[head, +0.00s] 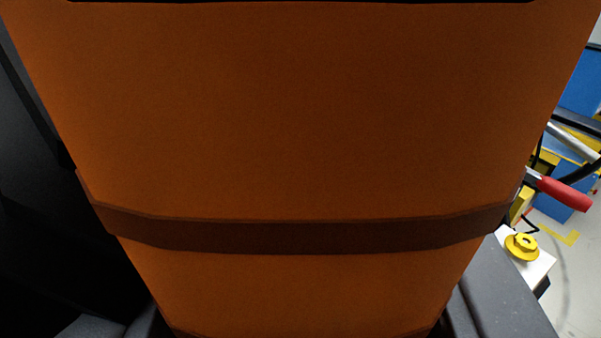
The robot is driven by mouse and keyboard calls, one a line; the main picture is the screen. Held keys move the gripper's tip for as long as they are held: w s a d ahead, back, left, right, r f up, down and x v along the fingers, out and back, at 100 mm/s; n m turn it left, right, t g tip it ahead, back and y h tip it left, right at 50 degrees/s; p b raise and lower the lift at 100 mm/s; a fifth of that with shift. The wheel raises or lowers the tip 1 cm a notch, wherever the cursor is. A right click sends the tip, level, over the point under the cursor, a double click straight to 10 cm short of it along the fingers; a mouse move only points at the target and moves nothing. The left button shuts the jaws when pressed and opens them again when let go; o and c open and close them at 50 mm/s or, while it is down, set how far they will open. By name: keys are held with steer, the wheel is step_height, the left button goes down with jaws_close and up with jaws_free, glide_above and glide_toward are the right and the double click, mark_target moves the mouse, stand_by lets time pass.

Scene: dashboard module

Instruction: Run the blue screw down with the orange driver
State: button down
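The orange driver (300,120) fills most of the head view, very close to the camera. A darker band runs across its lower part. Dark parts of my gripper (305,318) show at the lower left and lower right, close against both sides of the driver, and it appears shut on it. The fingertips and the driver's tip are hidden behind the driver's body. The blue screw cannot be seen.
At the right edge, a yellow knob (522,246) sits on a white block. Above it are a red handle (565,194) and blue and yellow equipment. Grey floor (580,285) shows at the far right. The left side is dark, and the driver blocks the middle.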

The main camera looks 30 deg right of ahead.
mark_target(300, 25)
steer(key=shift+f, duration=0.75)
stand_by(1.2)
steer(key=shift+f, duration=0.45)
stand_by(2.7)
steer(key=shift+p, duration=0.3)
steer(key=shift+r+p, duration=1.95)
steer(key=shift+r, duration=1.2)
